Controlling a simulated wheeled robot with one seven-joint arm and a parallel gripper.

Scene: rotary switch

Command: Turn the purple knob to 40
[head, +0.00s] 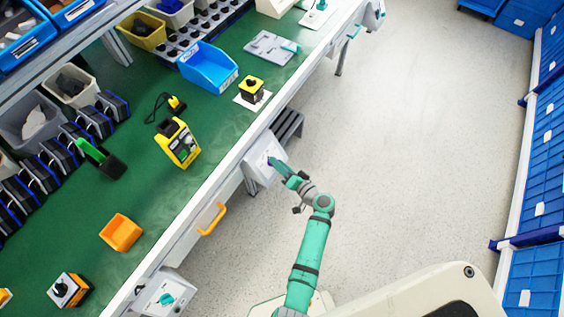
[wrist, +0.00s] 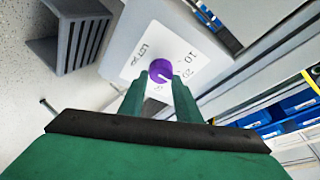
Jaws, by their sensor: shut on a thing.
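The purple knob (wrist: 161,70) sits on a white dial plate (wrist: 185,40) with printed numbers; 10 and 20 can be read, others are hidden or too small. A pale pointer line shows on the knob, toward its lower right in the wrist view. My gripper (wrist: 160,82) has its two green fingers on either side of the knob and is shut on it. In the head view my gripper (head: 275,166) reaches the white switch box (head: 262,155) on the bench's front side. There the knob is mostly hidden by the fingers.
A green workbench (head: 205,125) runs along the left. Another switch box with a teal knob (head: 166,298) and an orange handle (head: 212,218) are on its front side. A dark slatted stand (wrist: 80,42) is beside the box. The floor (head: 420,130) to the right is clear.

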